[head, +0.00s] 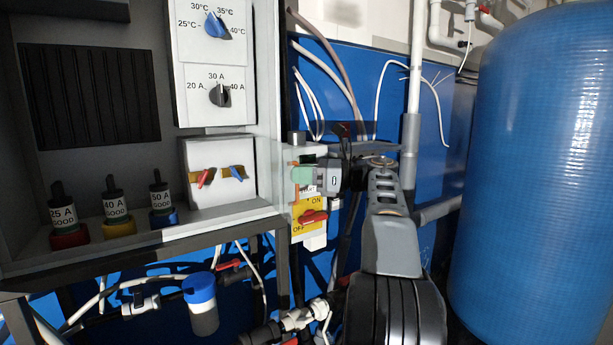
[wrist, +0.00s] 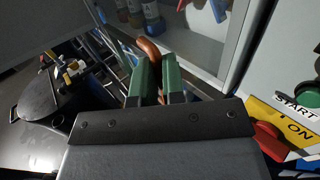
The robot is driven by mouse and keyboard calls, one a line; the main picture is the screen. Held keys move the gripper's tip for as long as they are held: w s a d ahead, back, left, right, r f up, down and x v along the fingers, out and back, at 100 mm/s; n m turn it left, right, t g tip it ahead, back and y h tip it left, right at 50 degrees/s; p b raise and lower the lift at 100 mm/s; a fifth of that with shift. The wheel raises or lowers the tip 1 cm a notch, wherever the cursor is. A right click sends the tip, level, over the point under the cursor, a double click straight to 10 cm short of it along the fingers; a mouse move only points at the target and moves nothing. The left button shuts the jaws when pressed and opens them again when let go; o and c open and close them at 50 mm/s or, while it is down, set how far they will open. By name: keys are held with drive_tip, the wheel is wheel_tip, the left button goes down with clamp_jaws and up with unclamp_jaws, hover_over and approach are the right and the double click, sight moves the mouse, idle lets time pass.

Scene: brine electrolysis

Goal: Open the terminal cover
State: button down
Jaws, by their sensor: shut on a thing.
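My gripper (head: 302,177) is at the right edge of the grey cabinet, just above the yellow ON/OFF plate. In the wrist view its green fingers (wrist: 157,68) are closed on a curved copper-brown handle (wrist: 150,48), which shows beyond and between the fingertips. The fingers hide part of the handle. A white box (head: 221,192) with a red lever and a blue lever on a copper-coloured strip sits in the cabinet, left of my gripper.
The yellow ON/OFF plate (head: 299,220) with its red switch (wrist: 269,141) is close beside my gripper. A large blue tank (head: 540,170) fills the right. Pipes and a blue-capped container (head: 202,305) are below.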

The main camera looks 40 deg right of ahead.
drive_tip(key=shift+w+r, duration=0.1)
drive_tip(key=shift+r, duration=0.1)
drive_tip(key=c, duration=1.6)
unclamp_jaws()
drive_tip(key=shift+c, duration=0.2)
drive_tip(key=shift+o, duration=0.7)
drive_tip(key=shift+w+f, duration=0.1)
drive_tip(key=shift+w, duration=0.2)
drive_tip(key=shift+o, duration=1.4)
drive_tip(key=shift+f, duration=0.15)
drive_tip(key=shift+d, duration=0.1)
drive_tip(key=v, duration=1.3)
drive_tip(key=shift+s+d, duration=0.2)
drive_tip(key=shift+s, duration=0.2)
